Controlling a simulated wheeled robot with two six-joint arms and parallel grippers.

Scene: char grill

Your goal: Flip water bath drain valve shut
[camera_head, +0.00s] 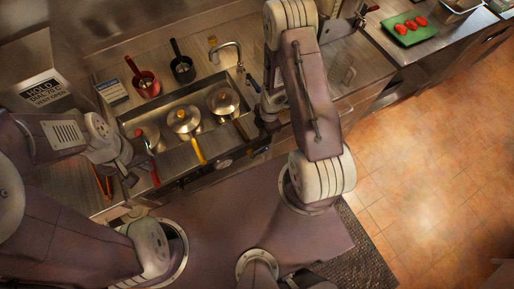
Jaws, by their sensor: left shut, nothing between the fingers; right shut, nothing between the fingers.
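The water bath (160,117) is a steel basin set in the counter, with several pans in it and a curved faucet (238,47) at its back right corner. I cannot clearly pick out the drain valve; the front panel (215,167) below the bath has small dark fittings that are too small to read. My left gripper (130,172) is shut and empty by the bath's front left corner. My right gripper (268,112) is shut and empty, at the bath's right end. It appears above the counter edge, and my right arm hides part of that area.
Pans with yellow (198,150) and red (154,171) handles stick out over the bath's front edge. A green board (409,30) with red items lies at far right. Tiled floor (440,160) is clear on the right.

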